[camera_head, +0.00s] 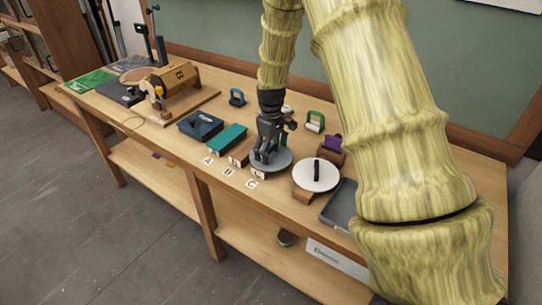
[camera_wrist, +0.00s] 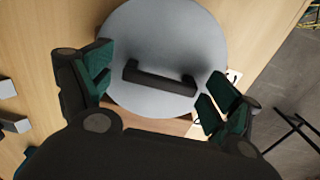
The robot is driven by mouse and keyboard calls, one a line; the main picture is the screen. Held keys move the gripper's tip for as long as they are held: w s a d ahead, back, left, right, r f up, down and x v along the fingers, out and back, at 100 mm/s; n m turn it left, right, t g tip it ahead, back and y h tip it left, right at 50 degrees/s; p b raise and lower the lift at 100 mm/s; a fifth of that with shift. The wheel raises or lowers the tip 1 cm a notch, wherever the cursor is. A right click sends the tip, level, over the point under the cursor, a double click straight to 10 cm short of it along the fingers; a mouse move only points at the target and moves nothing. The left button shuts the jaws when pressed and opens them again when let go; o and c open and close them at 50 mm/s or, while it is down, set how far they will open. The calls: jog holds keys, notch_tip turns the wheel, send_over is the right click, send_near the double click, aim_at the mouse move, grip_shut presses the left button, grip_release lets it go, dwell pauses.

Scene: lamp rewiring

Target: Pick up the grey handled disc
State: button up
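The grey disc (camera_head: 283,161) lies among the things on the workbench, below my gripper (camera_head: 266,152). In the wrist view the disc (camera_wrist: 165,40) is a large round grey plate with a dark bar handle (camera_wrist: 160,79) across it. My gripper (camera_wrist: 157,88) is open, with one green-padded finger to the left of the handle and one to the right. Both fingers are apart from the handle. In the head view my gripper hides much of the disc and its handle.
A white disc with a dark handle (camera_head: 317,175) stands to the right on a wooden block. A teal block (camera_head: 227,138) and a dark blue box (camera_head: 201,125) are to the left. Small lettered cards (camera_head: 251,183) lie along the front. A dark tray (camera_head: 340,205) is at the right.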

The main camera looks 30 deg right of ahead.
jog(key=c, duration=0.9)
jog(key=shift+r, duration=0.1)
